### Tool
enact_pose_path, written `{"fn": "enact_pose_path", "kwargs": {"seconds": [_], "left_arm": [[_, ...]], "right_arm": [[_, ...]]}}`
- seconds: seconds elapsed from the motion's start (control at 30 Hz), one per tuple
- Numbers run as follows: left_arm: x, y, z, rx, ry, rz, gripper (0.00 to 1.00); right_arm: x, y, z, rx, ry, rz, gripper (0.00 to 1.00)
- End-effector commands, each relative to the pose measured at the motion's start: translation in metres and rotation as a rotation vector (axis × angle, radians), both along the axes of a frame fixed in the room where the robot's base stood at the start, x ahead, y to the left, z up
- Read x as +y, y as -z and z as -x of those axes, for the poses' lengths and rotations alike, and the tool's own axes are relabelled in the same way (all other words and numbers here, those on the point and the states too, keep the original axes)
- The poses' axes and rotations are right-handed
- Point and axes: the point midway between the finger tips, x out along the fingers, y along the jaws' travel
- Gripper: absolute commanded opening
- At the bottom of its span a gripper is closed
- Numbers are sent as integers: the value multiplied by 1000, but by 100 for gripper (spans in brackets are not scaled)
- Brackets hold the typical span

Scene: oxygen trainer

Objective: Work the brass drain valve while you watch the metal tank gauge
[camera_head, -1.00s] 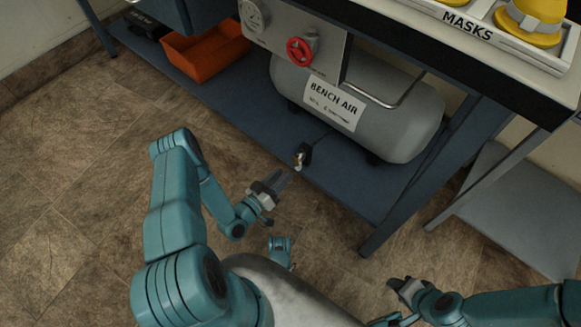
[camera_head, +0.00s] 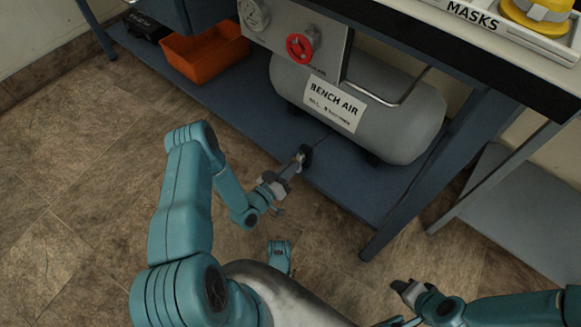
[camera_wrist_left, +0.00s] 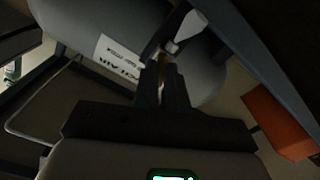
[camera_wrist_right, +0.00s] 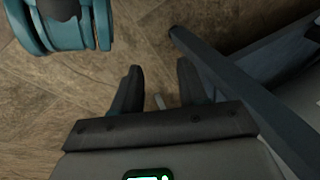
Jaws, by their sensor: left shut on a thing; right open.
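In the left wrist view a little brass (camera_wrist_left: 162,66) shows between the fingers, with a pale grey piece (camera_wrist_left: 190,27) just beyond; the fingers hide most of the valve. The round metal gauge (camera_head: 253,14) is at the top on the grey panel; its needle is too small to read. My right gripper (camera_head: 402,288) is open and empty over the floor.
A red handwheel (camera_head: 301,47) sits on the panel right of the gauge. An orange bin (camera_head: 205,55) stands on the shelf at left. A bench leg (camera_head: 385,232) stands between the valve and my right gripper. The tiled floor at left is clear.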

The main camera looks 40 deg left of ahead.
Motion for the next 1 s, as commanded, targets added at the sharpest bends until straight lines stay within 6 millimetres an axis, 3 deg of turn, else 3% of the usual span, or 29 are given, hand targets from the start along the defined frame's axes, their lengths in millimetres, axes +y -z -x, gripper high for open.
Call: {"fn": "enact_pose_path", "kwargs": {"seconds": [0.4, 0.73, 0.8, 0.83, 1.0], "left_arm": [[0, -1, 1, -34, 0, -442, 0], [0, 1, 1, -36, 0, -471, 0], [0, 1, 1, -36, 0, -470, 31], [0, 1, 1, -36, 0, -470, 37], [0, 0, 1, -36, 0, -469, 37]], "right_arm": [[2, -13, 10, 32, -4, -6, 43], [2, -13, 10, 35, -4, -7, 43], [2, -13, 10, 35, -4, -7, 43], [2, -13, 10, 35, -4, -7, 43], [2, -13, 10, 34, -4, -7, 43]]}}
